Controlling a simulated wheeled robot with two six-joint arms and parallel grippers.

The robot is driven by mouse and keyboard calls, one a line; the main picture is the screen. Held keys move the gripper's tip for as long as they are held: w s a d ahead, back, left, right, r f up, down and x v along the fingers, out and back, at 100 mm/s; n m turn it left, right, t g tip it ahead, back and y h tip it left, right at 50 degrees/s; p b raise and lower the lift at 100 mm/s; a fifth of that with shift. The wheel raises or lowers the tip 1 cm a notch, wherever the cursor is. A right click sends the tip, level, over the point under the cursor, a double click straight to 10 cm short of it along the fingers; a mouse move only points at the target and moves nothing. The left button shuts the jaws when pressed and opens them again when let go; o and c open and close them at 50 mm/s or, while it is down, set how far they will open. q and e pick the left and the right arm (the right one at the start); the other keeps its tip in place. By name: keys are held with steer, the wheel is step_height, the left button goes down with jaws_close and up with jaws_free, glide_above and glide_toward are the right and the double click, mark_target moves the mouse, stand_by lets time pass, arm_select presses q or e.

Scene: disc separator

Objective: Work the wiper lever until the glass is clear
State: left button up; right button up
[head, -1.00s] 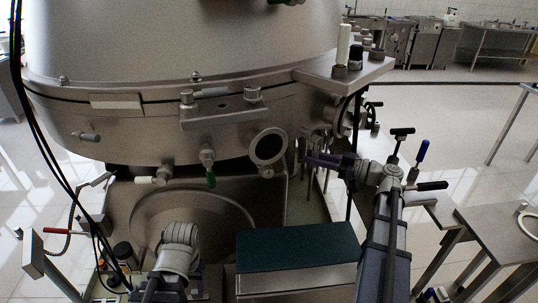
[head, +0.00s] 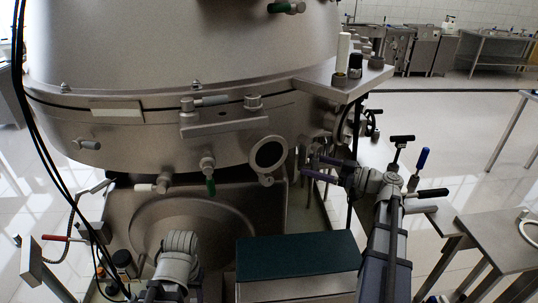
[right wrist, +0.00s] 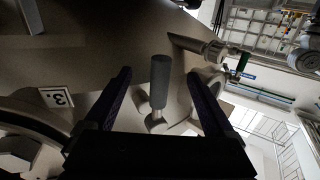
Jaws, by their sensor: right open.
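The round sight glass (head: 268,153), a pale ring around a dark pane, sits low on the front of the steel drum. Whether the pane is clear cannot be told. My right gripper (head: 316,167) is open just right of the ring, its dark purple fingers pointing left. In the right wrist view, a grey cylindrical lever handle (right wrist: 159,82) on a thin stem stands between the spread fingers of the right gripper (right wrist: 158,82), with a visible gap on each side. In the head view the lever is not clearly distinguishable near the fingers. My left gripper's fingers do not show.
A green-tipped valve (head: 208,172) hangs left of the glass. A steel shelf (head: 342,84) with posts juts out above the right gripper. A dark green-topped box (head: 298,252) stands below. A handwheel and T-handles are close to my right arm. A label (right wrist: 57,98) is on the drum.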

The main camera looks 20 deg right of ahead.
steer(key=shift+o, duration=0.6)
steer(key=v, duration=0.8)
steer(key=shift+s, duration=0.15)
